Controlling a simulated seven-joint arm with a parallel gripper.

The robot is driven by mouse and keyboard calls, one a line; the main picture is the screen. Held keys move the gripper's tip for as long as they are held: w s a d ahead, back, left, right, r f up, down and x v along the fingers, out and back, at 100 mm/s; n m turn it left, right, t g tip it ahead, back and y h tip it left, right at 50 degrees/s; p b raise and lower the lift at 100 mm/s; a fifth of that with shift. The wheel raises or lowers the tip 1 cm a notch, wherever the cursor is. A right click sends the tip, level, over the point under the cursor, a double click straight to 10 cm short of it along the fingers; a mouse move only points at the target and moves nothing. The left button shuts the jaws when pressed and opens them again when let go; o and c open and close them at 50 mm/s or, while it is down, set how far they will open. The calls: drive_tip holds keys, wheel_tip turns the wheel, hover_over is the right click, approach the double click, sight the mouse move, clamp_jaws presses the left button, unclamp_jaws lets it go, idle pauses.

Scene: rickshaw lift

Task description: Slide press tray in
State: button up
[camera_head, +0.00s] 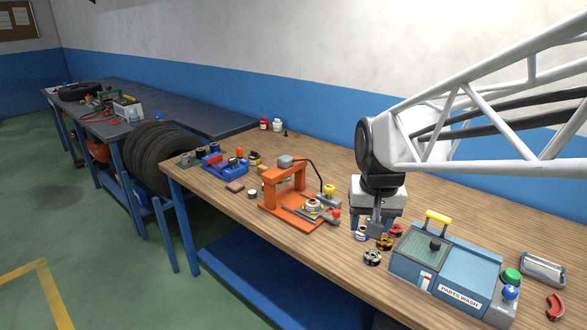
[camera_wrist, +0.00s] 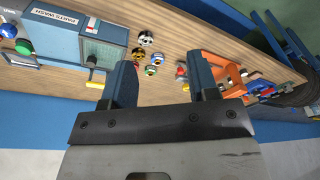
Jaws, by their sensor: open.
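The orange press (camera_head: 270,197) stands mid-table in the head view; part of it shows at the right of the wrist view (camera_wrist: 232,74). Its grey tray (camera_head: 322,216) appears to stick out toward the right, with a round, pale-topped part (camera_head: 312,205) on it. The wrist view does not show the tray clearly.
A blue parts washer (camera_head: 445,268) with a yellow handle (camera_head: 438,217) stands close to my gripper's right. Several small round parts (camera_head: 372,258) lie near my gripper. A blue tool tray (camera_head: 228,163) is left of the press. The wall runs behind the table.

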drive_tip(key=w+d+f+m, duration=0.1)
drive_tip(key=w+f, duration=0.1)
drive_tip(key=w, duration=0.8)
drive_tip(key=w+f+m, duration=0.1)
drive_tip(key=w+f, duration=0.2)
drive_tip(key=w, duration=0.7)
drive_tip(key=m+g, duration=0.2)
hover_over(336, 211)
drive_tip(key=f, duration=1.1)
drive_tip(key=shift+s+d+f, duration=0.1)
drive_tip(key=shift+s+f, duration=0.2)
drive_tip(key=shift+w+f, duration=0.35)
drive_tip(key=shift+f, duration=3.85)
clamp_jaws()
